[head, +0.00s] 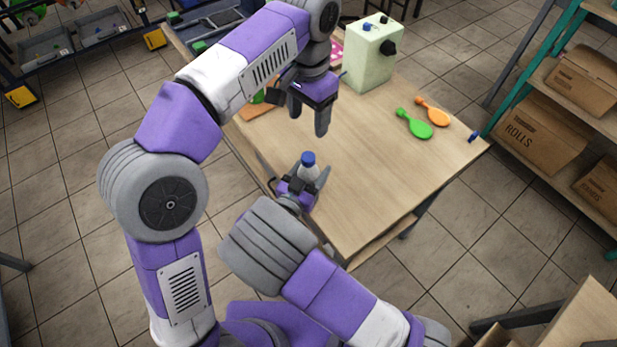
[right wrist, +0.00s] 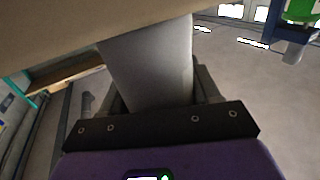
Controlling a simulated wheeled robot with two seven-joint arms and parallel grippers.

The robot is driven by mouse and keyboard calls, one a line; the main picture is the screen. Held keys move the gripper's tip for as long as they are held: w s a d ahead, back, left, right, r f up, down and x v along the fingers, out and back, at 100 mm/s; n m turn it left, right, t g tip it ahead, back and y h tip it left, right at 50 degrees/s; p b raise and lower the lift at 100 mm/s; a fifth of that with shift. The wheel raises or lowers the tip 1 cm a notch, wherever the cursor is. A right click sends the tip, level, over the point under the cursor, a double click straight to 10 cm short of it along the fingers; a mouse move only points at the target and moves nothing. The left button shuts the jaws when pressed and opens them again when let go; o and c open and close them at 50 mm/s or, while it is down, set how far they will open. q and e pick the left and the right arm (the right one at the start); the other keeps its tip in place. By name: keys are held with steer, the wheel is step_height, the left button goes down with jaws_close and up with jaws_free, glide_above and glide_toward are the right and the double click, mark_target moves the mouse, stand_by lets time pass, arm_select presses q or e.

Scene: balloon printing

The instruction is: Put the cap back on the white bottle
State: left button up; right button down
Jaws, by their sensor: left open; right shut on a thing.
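The white bottle (head: 308,173) stands upright at the table's near left edge, with the blue cap (head: 308,158) on its top. Whether the cap is screwed tight cannot be told. My right gripper (head: 302,183) is shut around the bottle's body; in the right wrist view the pale bottle (right wrist: 150,62) sits between the fingers. My left gripper (head: 309,115) is open and empty, fingers pointing down, above the table and beyond the bottle, apart from the cap.
The wooden table (head: 370,190) is clear in its middle and front right. A pale green box machine (head: 372,58) stands at the back. Shelves with cardboard boxes (head: 545,135) stand farther right.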

steer(key=shift+c, duration=0.8)
jaws_free()
steer(key=p+v, duration=0.1)
steer(key=v, duration=0.6)
steer(key=shift+s+a+p, duration=0.15)
steer(key=shift+s+p, duration=0.1)
steer(key=shift+p, duration=0.05)
